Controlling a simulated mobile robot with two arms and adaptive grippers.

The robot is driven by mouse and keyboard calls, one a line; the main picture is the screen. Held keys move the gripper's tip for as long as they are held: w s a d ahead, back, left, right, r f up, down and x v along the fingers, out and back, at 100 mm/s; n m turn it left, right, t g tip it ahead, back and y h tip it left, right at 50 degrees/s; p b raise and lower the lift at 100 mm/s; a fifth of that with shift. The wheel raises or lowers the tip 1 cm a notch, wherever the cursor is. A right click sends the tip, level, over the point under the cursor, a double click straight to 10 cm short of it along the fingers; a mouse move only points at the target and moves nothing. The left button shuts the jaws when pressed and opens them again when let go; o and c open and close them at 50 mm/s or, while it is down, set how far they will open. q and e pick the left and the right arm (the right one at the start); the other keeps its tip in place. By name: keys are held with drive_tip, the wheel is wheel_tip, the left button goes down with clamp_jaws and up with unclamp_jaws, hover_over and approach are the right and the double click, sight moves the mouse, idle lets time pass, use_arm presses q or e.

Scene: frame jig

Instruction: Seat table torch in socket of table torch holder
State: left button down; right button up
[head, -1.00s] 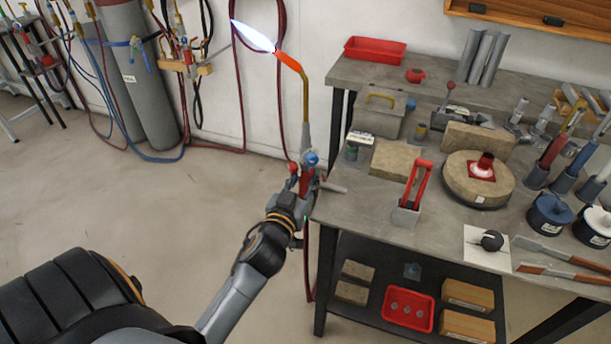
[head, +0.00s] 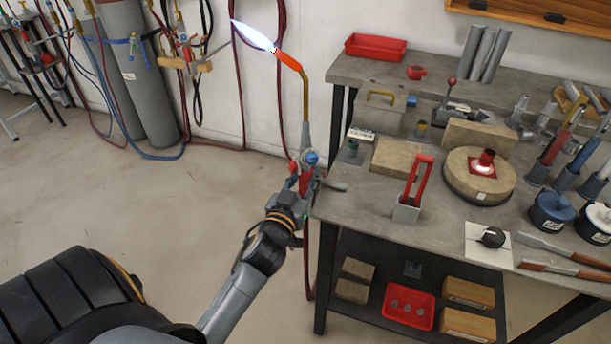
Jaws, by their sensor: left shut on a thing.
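The table torch (head: 306,130) is lit, with a bluish-white flame at the orange tip of its bent brass neck. My left gripper (head: 303,184) is shut on its lower body and holds it upright just beyond the left edge of the bench. A small grey box with a red upright frame (head: 407,209) stands near the bench's front left; it looks like the table torch holder, but I cannot tell for sure. Its socket is not clearly visible. The torch is apart from this box, to its left. My right gripper is out of view.
The bench (head: 350,205) carries tan blocks (head: 402,157), a round slab (head: 456,186) with a glowing red piece on it, a grey case (head: 378,115) and tools at right. A red tray (head: 375,47) stands at the back. Hoses and gas cylinders (head: 140,75) are behind left.

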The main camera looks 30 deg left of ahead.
use_arm(q)
drive_tip(key=shift+f+b, duration=0.35)
idle(0.5)
drive_tip(key=c, duration=1)
unclamp_jaws()
drive_tip(key=shift+o, duration=0.2)
drive_tip(key=shift+f, duration=0.2)
drive_tip(key=v, duration=1.2)
drive_tip(key=shift+r, duration=0.15)
